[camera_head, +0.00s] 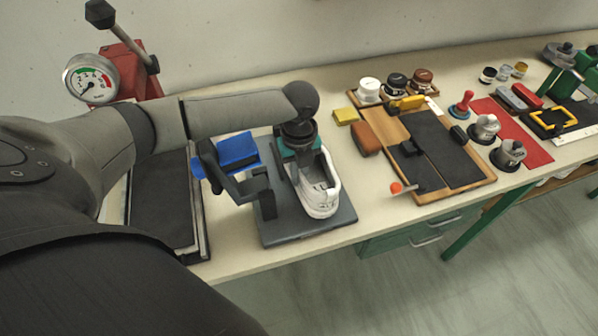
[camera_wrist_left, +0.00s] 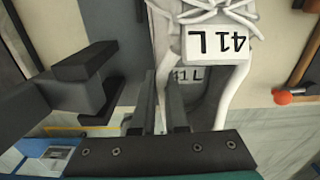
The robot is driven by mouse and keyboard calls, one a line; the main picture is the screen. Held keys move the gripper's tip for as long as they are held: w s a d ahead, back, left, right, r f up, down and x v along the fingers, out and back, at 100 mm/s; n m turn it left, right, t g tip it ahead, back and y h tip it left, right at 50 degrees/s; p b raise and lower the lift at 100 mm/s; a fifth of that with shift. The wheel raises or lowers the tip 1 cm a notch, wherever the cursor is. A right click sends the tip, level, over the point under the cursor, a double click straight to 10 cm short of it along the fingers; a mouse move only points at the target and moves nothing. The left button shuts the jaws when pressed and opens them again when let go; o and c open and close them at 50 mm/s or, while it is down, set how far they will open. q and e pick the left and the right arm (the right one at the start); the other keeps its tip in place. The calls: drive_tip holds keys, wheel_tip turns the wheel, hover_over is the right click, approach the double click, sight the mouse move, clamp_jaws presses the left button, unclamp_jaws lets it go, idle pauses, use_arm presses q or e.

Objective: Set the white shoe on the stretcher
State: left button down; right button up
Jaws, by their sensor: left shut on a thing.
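The shoe (camera_wrist_left: 243,80) shows laces and a "41 L" tag. Whether the shoe touches the plate is hidden.
A blue object (camera_head: 236,150) lies left of the shoe, behind the bracket. A black tray (camera_head: 165,205) is further left. A wooden board (camera_head: 482,184) with a black mat, a brown block (camera_head: 366,139) and an orange-tipped tool (camera_head: 397,188) lie to the right. The front table edge is close.

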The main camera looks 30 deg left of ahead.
use_arm(q)
drive_tip(key=shift+f, duration=0.45)
idle(0.3)
drive_tip(key=c, duration=0.9)
unclamp_jaws()
drive_tip(key=shift+o, duration=0.2)
wheel_tip(320, 180, up, 15)
drive_tip(key=p, duration=0.1)
drive_tip(key=shift+r, duration=0.15)
